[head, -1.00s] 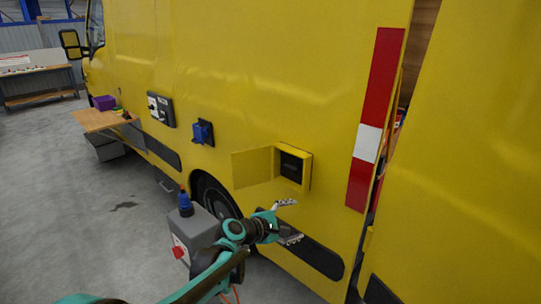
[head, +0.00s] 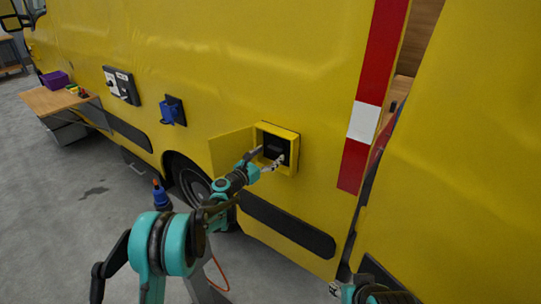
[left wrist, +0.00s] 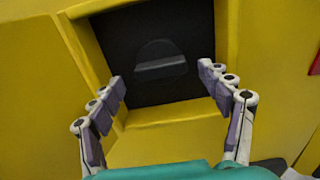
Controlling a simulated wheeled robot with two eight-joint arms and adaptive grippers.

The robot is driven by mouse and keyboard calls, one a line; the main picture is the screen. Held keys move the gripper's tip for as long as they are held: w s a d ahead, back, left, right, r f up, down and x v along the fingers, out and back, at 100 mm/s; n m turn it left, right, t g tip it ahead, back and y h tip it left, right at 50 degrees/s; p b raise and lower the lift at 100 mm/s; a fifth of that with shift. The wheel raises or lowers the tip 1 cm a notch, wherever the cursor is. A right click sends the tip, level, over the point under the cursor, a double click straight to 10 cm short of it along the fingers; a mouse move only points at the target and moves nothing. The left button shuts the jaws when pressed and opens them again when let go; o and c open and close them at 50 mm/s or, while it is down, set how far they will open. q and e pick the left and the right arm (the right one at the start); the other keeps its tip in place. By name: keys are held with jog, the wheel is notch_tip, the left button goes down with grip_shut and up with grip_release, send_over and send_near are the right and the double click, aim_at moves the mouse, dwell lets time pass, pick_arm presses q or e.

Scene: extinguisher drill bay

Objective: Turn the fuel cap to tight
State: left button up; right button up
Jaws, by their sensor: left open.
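The black fuel cap (left wrist: 161,68) is round with a raised grip bar. It sits in a dark recess inside a yellow box (head: 288,134) on the van's side. In the left wrist view the bar lies almost level, its right end slightly higher. My left gripper (head: 269,158) is open at the mouth of the box. In the left wrist view its fingers (left wrist: 162,78) stand on either side of the cap, apart from it. In the head view the gripper partly covers the recess. My right gripper (head: 338,289) shows only partly at the bottom edge; its fingers are unclear.
The yellow flap (head: 230,152) stands open on the left of the box. A blue socket (head: 170,112) and a switch panel (head: 121,86) are further left on the van. A fold-out wooden shelf (head: 58,99) holds a purple bin (head: 54,79).

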pick_arm(q)
jog(key=shift+w+d+r, duration=0.1)
jog(key=shift+w+d, duration=0.4)
jog(key=shift+w, duration=0.05)
jog(key=c, duration=1.2)
jog(key=shift+o, duration=0.2)
